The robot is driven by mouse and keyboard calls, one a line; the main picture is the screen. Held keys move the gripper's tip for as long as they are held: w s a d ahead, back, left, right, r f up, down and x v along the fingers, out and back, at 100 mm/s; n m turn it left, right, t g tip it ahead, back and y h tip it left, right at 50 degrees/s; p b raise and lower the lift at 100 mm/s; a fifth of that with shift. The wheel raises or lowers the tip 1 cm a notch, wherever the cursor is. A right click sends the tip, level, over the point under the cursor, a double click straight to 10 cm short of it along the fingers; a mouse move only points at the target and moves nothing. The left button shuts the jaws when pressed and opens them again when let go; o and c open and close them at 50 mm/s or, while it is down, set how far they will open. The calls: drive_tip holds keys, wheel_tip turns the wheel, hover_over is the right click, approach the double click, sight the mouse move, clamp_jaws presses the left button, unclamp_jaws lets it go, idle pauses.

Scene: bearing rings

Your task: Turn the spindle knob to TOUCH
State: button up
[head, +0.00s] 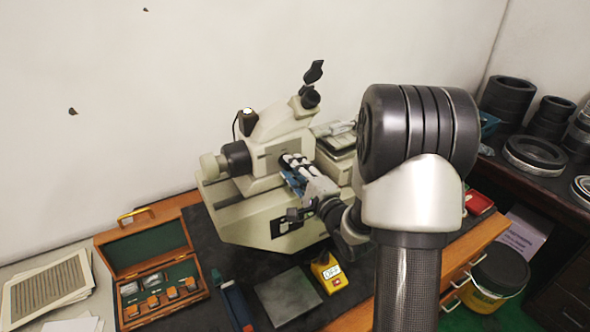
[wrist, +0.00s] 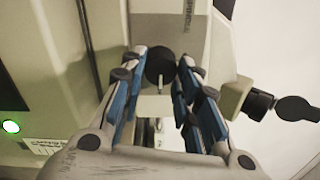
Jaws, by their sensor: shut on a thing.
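The cream machine (head: 262,200) stands on the dark mat, and its grey-cream body also fills the wrist view (wrist: 45,60). The spindle knob (wrist: 160,65) is a round black knob on the machine's face. My gripper (wrist: 161,66) has its blue-padded fingertips on either side of this knob and is shut on it. In the head view my gripper (head: 288,170) reaches the machine's front from the right, and its fingers hide the knob. The knob's marks and the TOUCH label cannot be read. A green light (wrist: 11,127) glows at lower left in the wrist view.
An open wooden case (head: 150,262) stands left of the machine. A flat grey plate (head: 288,296) and a yellow gauge (head: 328,273) lie in front. Black bearing rings (head: 535,153) stand on the right bench. Eyepieces (head: 310,97) rise above the machine.

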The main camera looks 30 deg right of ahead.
drive_tip(key=o, duration=1.1)
drive_tip(key=shift+c, duration=0.2)
drive_tip(key=s, duration=0.7)
drive_tip(key=shift+s, duration=0.25)
drive_tip(key=shift+d+f, duration=0.1)
